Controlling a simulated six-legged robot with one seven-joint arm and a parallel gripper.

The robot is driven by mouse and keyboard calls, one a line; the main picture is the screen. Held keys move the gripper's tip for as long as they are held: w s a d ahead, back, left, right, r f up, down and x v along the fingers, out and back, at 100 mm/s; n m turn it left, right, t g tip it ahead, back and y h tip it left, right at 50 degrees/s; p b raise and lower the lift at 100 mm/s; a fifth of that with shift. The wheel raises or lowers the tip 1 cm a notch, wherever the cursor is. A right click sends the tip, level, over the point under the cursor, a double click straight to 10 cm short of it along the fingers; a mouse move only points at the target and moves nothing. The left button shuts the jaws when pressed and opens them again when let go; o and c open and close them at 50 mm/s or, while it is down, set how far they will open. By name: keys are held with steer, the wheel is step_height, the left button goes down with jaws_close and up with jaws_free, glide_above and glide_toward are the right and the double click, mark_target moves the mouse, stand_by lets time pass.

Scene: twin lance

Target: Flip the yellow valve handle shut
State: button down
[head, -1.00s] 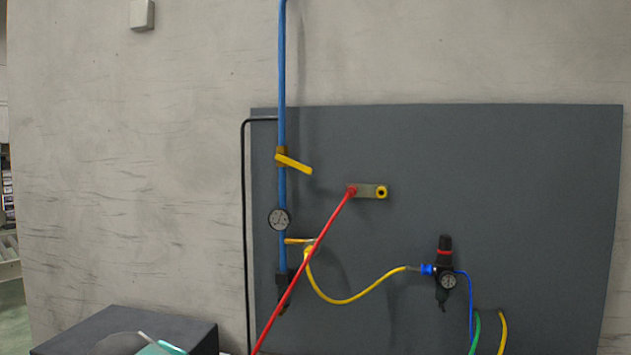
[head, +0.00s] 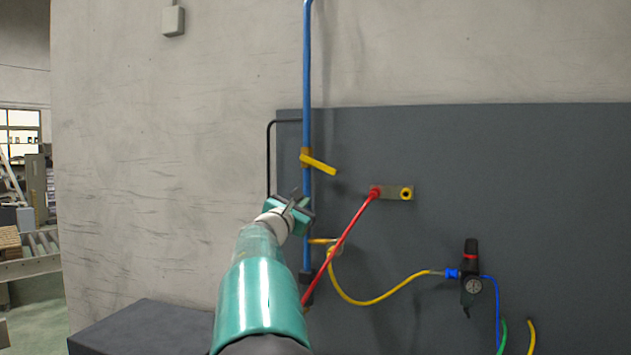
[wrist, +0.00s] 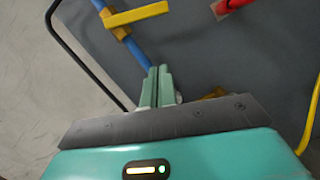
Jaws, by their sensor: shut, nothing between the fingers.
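The yellow valve handle (head: 319,164) is on the vertical blue pipe (head: 308,80), in the upper middle of the head view. It slants down to the right from its mount on the pipe. In the wrist view the handle (wrist: 137,15) shows at the top, beyond the fingertips and apart from them. My gripper (wrist: 158,72) is shut and empty, its two fingers together in front of the blue pipe (wrist: 135,52).
A yellow hose (head: 385,298) loops to a black regulator (head: 470,265). A black bent pipe (head: 269,155) stands left of the blue pipe. The grey panel's (head: 540,170) upper right is bare.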

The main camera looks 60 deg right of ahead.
mark_target(318, 164)
steer(key=s+d+r, duration=0.1)
steer(key=d+r, duration=0.4)
steer(key=d, duration=0.3)
steer(key=shift+r, duration=0.2)
steer(key=shift+d, duration=0.1)
